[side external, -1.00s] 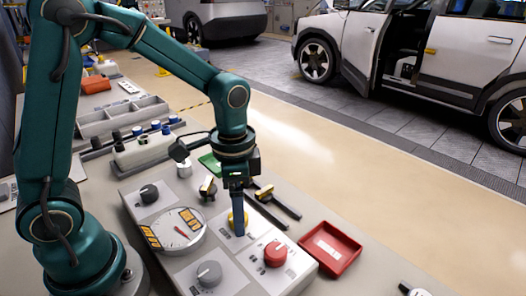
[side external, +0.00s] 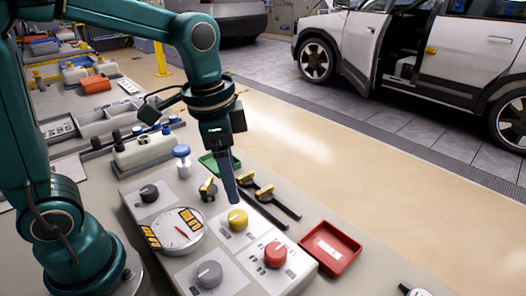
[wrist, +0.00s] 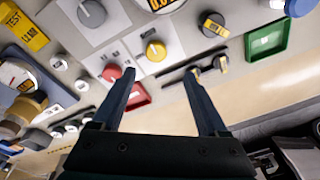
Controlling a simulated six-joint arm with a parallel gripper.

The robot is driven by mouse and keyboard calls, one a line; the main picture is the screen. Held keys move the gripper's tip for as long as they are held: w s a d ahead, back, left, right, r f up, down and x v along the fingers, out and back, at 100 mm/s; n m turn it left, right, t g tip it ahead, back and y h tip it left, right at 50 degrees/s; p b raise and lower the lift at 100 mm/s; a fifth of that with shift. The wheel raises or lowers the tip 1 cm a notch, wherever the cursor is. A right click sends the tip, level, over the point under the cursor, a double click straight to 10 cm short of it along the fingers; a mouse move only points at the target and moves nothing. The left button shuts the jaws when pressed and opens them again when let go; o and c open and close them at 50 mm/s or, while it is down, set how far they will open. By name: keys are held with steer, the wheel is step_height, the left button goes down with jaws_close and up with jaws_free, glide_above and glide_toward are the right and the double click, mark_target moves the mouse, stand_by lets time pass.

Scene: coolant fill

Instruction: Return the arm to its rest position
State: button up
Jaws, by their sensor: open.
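My gripper (side external: 232,192) is in the air above the control panel (side external: 190,263), tilted, with its fingertips a little above and behind the yellow knob (side external: 237,219) in the side view. In the wrist view my gripper (wrist: 157,78) shows two blue fingers spread wide with nothing between them. The yellow knob also shows in the wrist view (wrist: 156,50), apart from the fingers. The red knob (side external: 275,254), grey knob (side external: 209,273) and black knob (side external: 149,193) are on the same panel, with a round gauge (side external: 180,232).
A red tray (side external: 330,248) is right of the panel. A green tray (side external: 218,164) and black tools with yellow parts (side external: 278,203) lie behind it. A white bottle with a blue cap (side external: 183,160) stands near the panel's back.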

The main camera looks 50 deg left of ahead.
steer(key=s+a+r+n+t, duration=0.1)
steer(key=s+n+t, duration=0.3)
steer(key=s+n, duration=0.2)
steer(key=shift+s+r, duration=0.3)
steer(key=shift+s, duration=0.7)
